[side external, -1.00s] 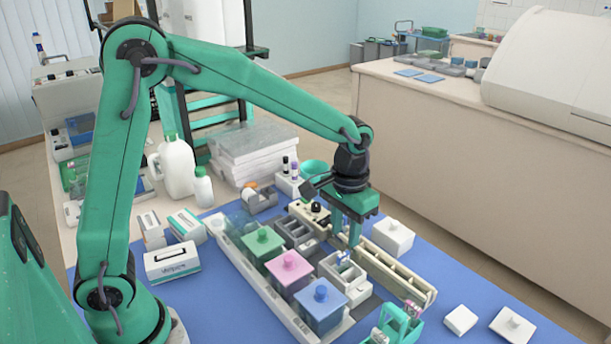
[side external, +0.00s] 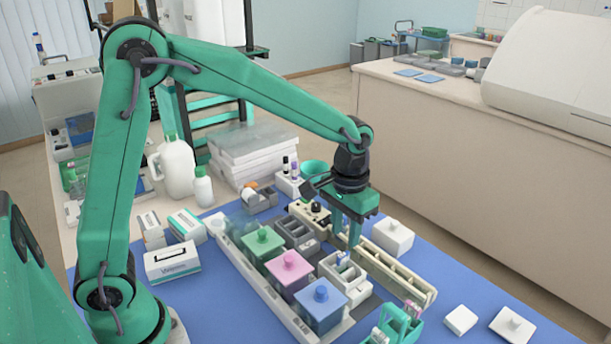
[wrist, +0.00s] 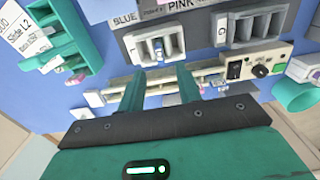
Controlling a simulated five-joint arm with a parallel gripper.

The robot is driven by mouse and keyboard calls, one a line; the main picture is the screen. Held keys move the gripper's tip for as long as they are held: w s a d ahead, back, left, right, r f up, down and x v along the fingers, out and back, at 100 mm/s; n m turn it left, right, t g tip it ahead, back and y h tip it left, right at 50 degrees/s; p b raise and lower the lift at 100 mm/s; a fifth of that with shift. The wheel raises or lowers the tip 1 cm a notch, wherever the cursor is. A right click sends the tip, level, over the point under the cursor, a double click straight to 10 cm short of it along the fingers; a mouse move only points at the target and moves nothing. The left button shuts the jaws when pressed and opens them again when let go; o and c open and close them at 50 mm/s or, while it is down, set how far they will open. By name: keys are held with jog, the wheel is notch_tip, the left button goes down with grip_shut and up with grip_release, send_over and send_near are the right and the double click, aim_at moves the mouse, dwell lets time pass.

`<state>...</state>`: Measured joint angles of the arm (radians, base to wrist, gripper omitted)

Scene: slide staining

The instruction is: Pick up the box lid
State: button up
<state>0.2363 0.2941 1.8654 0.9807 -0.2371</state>
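Several lids could be the box lid, and I cannot tell which one is meant. Another white knobbed lid (side external: 513,326) lies at the lower right. Green (side external: 262,243), pink (side external: 290,268) and blue (side external: 321,304) knobbed lids top the boxes in the row.
A long cream rail (side external: 405,280) runs beside the holder. A teal slide rack (side external: 400,325) stands at the front. A white square block (side external: 460,320) lies right of it. Bottles (side external: 176,168) and cartons (side external: 172,262) stand at the left. The mat's right part is mostly clear.

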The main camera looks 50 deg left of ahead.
jog(key=o, duration=1.5)
jog(key=shift+c, duration=0.2)
jog(key=shift+w, duration=0.15)
jog(key=w+f, duration=0.1)
jog(key=w, duration=0.8)
send_over(391, 230)
notch_tip(391, 230, down, 4)
jog(key=shift+r, duration=0.25)
jog(key=shift+f, duration=0.1)
jog(key=shift+f, duration=1.25)
jog(key=shift+f, duration=2.55)
